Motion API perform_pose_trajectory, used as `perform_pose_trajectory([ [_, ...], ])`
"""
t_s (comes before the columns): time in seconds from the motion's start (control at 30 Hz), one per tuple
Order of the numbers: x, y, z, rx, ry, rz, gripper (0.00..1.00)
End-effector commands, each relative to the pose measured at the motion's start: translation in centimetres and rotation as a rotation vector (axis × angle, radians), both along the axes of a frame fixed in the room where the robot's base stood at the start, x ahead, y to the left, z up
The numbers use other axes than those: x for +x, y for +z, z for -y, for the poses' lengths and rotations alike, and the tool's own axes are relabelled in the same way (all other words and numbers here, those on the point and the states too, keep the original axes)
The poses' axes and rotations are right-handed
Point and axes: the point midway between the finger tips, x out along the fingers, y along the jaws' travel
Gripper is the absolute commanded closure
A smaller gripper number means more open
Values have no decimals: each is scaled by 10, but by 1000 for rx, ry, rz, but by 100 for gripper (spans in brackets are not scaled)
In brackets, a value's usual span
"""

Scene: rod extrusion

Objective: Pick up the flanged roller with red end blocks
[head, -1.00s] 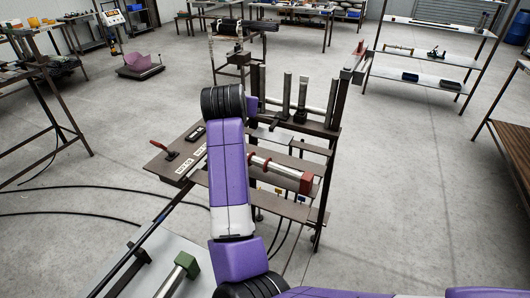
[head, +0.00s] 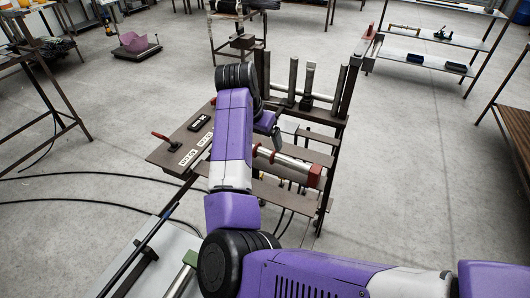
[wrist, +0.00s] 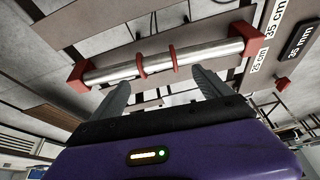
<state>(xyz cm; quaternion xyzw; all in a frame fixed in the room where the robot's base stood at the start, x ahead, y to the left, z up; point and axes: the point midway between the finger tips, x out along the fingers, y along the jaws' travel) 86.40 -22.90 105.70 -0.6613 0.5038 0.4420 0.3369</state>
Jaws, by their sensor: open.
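The flanged roller (head: 292,161) is a shiny metal rod lying across the dark metal stand in the head view. One red end block (head: 315,176) shows at its right end; my arm hides its left end. In the wrist view the whole roller (wrist: 125,69) shows, with a red block at each end and two red flanges near its middle. My gripper (wrist: 160,88) is open and empty, its two grey fingers pointing toward the roller with the flanges between them in the picture. It appears apart from the roller. In the head view my gripper (head: 274,124) is partly hidden behind my arm.
The stand's plate (head: 165,155) carries a red-handled tool (head: 166,138), white size labels and a black label block (head: 200,124). Upright posts (head: 308,85) rise at the stand's back. A shelf rack (head: 430,60) stands at the back right. Floor right of the stand is clear.

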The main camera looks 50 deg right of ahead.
Motion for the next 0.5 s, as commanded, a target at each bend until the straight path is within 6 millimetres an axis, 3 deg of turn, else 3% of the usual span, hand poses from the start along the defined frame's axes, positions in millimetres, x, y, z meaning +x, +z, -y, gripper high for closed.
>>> perform_pose_trajectory([
  [0.23,1,-29,12,1,1,-3,11],
  [0.5,2,-34,14,0,1,0,11],
])
